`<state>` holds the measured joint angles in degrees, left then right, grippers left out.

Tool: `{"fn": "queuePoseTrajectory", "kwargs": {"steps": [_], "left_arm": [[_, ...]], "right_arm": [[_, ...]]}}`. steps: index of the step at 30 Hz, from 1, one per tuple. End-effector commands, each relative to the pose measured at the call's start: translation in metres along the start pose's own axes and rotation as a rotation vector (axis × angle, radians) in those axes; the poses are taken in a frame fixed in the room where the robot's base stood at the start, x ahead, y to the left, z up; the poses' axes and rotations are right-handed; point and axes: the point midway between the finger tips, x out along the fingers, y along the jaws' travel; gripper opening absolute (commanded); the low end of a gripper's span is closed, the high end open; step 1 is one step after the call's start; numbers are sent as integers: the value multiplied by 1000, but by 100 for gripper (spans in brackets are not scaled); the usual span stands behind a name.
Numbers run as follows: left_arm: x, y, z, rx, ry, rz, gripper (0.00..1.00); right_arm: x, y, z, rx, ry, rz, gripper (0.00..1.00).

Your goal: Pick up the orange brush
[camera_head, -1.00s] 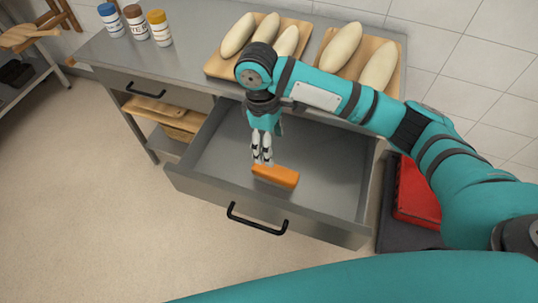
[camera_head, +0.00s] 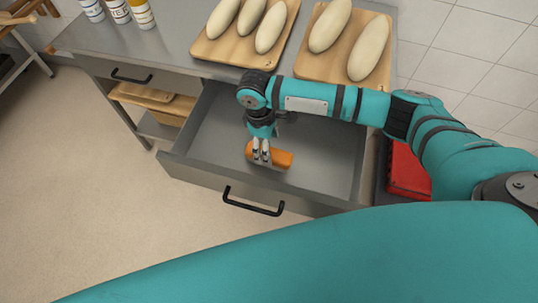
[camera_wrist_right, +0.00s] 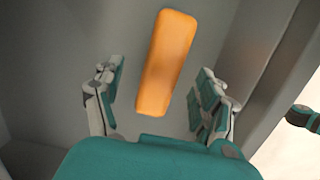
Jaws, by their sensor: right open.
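The orange brush (camera_head: 280,159) lies on the floor of the open grey drawer (camera_head: 322,165), near its front wall. My right gripper (camera_head: 261,156) points down into the drawer, over the left half of the brush, and hides part of it. In the right wrist view the brush (camera_wrist_right: 167,62) shows as an orange block beyond the open fingers of my right gripper (camera_wrist_right: 160,95). The fingers stand apart on either side, and nothing is between their tips. My left gripper is in neither view.
The drawer's black handle (camera_head: 253,201) faces the front. On the counter above are two wooden boards (camera_head: 300,68) with pale dough loaves, and several jars (camera_head: 118,11) at the left. A red object (camera_head: 408,173) stands right of the drawer.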

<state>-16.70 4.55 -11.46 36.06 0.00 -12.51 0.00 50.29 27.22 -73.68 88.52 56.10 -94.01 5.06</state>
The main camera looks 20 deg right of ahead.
Motion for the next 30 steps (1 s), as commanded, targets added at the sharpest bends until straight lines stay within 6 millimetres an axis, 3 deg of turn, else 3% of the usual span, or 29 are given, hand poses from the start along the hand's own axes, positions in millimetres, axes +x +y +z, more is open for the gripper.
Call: {"fn": "queuePoseTrajectory", "kwargs": {"steps": [9,18,30], "left_arm": [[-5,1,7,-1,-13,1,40],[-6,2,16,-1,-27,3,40],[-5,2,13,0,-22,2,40]], "right_arm": [[43,-4,-5,1,-2,-1,73],[48,-4,-5,0,0,-1,73],[48,-4,-5,0,0,-1,21]]}}
